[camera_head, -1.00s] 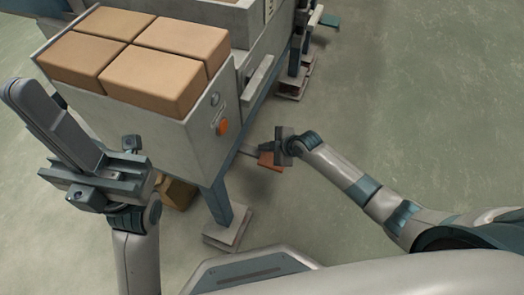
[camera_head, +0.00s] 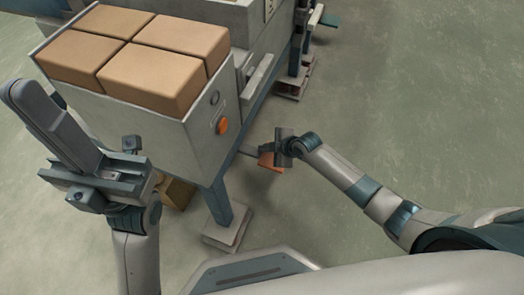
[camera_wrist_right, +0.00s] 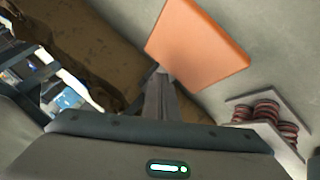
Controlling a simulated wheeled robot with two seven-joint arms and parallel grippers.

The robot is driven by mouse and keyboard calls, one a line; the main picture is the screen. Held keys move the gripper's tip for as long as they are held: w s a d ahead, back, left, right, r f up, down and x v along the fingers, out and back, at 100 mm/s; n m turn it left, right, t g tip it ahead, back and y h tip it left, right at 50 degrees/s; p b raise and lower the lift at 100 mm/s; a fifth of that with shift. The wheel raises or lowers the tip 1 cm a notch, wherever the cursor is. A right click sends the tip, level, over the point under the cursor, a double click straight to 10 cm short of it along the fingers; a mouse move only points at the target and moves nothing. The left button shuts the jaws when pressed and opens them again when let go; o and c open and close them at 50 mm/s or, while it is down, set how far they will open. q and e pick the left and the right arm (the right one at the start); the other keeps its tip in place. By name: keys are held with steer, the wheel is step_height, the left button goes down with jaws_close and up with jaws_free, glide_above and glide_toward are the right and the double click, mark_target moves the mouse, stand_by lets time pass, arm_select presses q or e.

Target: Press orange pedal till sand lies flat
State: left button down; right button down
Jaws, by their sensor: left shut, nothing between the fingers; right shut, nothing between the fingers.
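The orange pedal (camera_head: 270,160) sits low beside the machine's front leg. In the right wrist view it is a flat orange plate (camera_wrist_right: 198,44). My right gripper (camera_head: 282,150) is shut and empty at the pedal, partly covering it in the head view. In the wrist view its fingertips (camera_wrist_right: 161,78) are at the plate's lower left corner; I cannot tell whether they touch it. My left gripper (camera_head: 22,95) is shut and empty, raised in front of the machine's left side. I cannot make out loose sand in either view.
A grey bin (camera_head: 165,128) on the machine holds several tan blocks (camera_head: 150,80). An orange button (camera_head: 222,126) is on its side. A blue leg (camera_head: 222,205) stands on a foot plate near the pedal. A brown box (camera_head: 178,193) is underneath. Floor to the right is clear.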

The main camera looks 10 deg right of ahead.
mark_target(268, 155)
steer(key=shift+s+d+f+b, duration=0.1)
steer(key=shift+f+b, duration=0.45)
steer(key=shift+f, duration=0.3)
steer(key=shift+s+d+f+b, duration=0.1)
steer(key=shift+f+b, duration=0.45)
steer(key=shift+f, duration=0.3)
stand_by(1.4)
steer(key=shift+d+f+b, duration=0.2)
steer(key=shift+f+b, duration=0.2)
steer(key=shift+f, duration=0.3)
stand_by(0.7)
steer(key=shift+r, duration=0.1)
steer(key=shift+r+p, duration=2.5)
steer(key=shift+r, duration=0.35)
steer(key=shift+a+r, duration=0.1)
steer(key=shift+a, duration=0.1)
steer(key=shift+w+p, duration=0.1)
steer(key=shift+p, duration=0.2)
steer(key=shift+w+a+r+p, duration=0.1)
steer(key=shift+r+p, duration=1.1)
steer(key=shift+r, duration=0.1)
steer(key=shift+a+r+p, duration=0.1)
steer(key=shift+r+p, duration=1.05)
steer(key=shift+r, duration=0.1)
